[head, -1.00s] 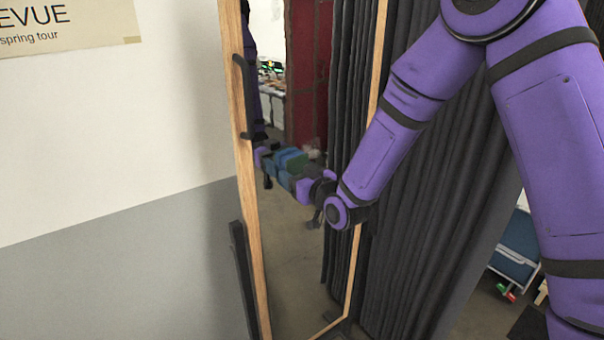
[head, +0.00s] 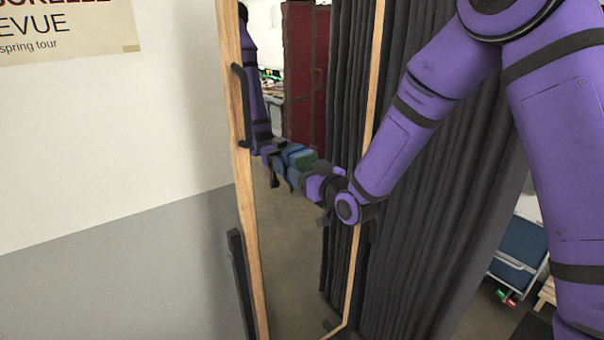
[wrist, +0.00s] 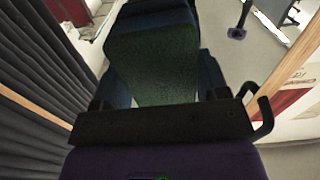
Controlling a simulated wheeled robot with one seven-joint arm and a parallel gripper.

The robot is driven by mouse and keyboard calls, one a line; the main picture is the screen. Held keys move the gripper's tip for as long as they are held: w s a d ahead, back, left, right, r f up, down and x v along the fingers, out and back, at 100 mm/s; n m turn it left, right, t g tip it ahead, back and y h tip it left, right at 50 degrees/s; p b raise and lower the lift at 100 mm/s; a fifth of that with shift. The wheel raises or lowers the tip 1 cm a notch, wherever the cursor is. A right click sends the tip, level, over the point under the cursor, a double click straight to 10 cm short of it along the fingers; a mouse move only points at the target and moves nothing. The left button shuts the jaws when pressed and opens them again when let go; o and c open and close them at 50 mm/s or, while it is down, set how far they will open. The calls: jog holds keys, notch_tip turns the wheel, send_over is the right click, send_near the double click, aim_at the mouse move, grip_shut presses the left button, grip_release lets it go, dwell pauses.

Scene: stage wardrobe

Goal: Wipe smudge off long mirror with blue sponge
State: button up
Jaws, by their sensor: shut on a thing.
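The long mirror (head: 290,245) stands in a wooden frame, tilted in the head view, against the wall. My gripper (head: 297,172) is at the glass, about mid-height, with its reflection just to the left. It is shut on the sponge (head: 303,158), which looks dark blue and green. In the wrist view the sponge (wrist: 150,65) fills the middle, its green face towards the camera, between my gripper's fingers (wrist: 160,85). It seems to be at the glass, but I cannot tell if it touches. I cannot make out a smudge.
A dark handle (head: 241,105) sits on the mirror's left frame. A grey curtain (head: 430,210) hangs close on the right, behind my arm. A poster (head: 65,30) is on the wall at left. A blue folding chair (head: 520,250) stands at far right.

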aim_at(328, 158)
jog(key=shift+w+d, duration=0.95)
jog(key=shift+d, duration=0.35)
jog(key=shift+w+d, duration=0.9)
jog(key=shift+d, duration=0.4)
jog(key=shift+w+d, duration=0.95)
jog(key=shift+d, duration=0.35)
jog(key=shift+s+d, duration=0.4)
jog(key=shift+v, duration=2.4)
jog(key=shift+s+a, duration=0.1)
jog(key=shift+s, duration=0.05)
jog(key=shift+v, duration=1.45)
